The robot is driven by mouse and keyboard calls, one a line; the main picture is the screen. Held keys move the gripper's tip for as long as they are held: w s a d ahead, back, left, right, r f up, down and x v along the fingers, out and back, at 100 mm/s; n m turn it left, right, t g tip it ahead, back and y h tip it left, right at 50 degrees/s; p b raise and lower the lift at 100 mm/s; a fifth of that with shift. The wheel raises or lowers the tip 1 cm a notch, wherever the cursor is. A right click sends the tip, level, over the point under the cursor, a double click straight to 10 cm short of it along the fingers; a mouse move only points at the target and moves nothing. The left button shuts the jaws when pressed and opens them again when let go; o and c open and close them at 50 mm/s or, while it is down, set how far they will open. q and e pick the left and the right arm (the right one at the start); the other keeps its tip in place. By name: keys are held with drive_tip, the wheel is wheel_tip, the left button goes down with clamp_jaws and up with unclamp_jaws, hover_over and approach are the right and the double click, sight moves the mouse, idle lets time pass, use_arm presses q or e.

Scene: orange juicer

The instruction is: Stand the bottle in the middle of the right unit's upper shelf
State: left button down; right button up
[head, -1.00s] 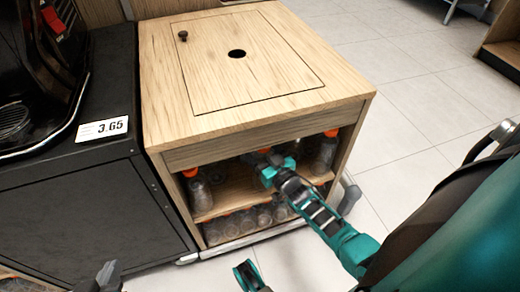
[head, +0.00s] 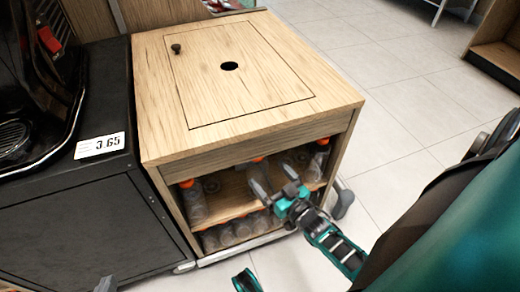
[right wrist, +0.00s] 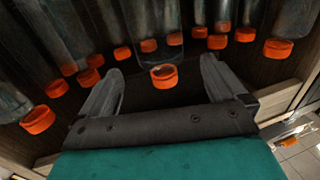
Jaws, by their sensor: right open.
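The right unit (head: 245,75) is a wooden cabinet with an open front. On its upper shelf (head: 235,190), a clear bottle with an orange cap (head: 258,158) stands near the middle; its body is mostly hidden by my gripper. My right gripper (head: 274,178) is open in front of this bottle. In the right wrist view, the orange cap (right wrist: 163,76) lies between the spread fingers (right wrist: 158,88), apart from both.
Bottles with orange caps stand at the upper shelf's left end (head: 193,205) and right end (head: 318,163). Several more bottles (head: 243,228) fill the lower shelf. A black counter (head: 100,200) with a machine adjoins on the left. Tiled floor (head: 400,130) is free on the right.

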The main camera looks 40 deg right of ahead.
use_arm(q)
drive_tip(key=shift+a+r, duration=0.1)
drive_tip(key=shift+r, duration=0.2)
use_arm(e)
drive_tip(key=s+a+r+n+g+y, duration=0.1)
drive_tip(key=s+a+r+g, duration=0.2)
drive_tip(key=a, duration=0.5)
drive_tip(key=s+a+r+n+g+y, duration=0.1)
drive_tip(key=s+a+r+g+y, duration=0.1)
drive_tip(key=s+a+r+g, duration=0.2)
drive_tip(key=a+r, duration=0.2)
drive_tip(key=a, duration=0.2)
drive_tip(key=shift+s+r+n, duration=0.2)
drive_tip(key=shift+s+n, duration=0.1)
drive_tip(key=shift+n, duration=0.1)
use_arm(q)
drive_tip(key=s+a+r+y+p, duration=0.1)
drive_tip(key=a+r+p, duration=0.3)
drive_tip(key=r+p, duration=0.8)
drive_tip(key=s+p, duration=0.1)
drive_tip(key=p, duration=0.6)
drive_tip(key=shift+r, duration=0.4)
use_arm(e)
drive_tip(key=s+d+r+h, duration=0.1)
drive_tip(key=s+d+r, duration=0.1)
drive_tip(key=r, duration=1.1)
drive_tip(key=shift+d, duration=0.9)
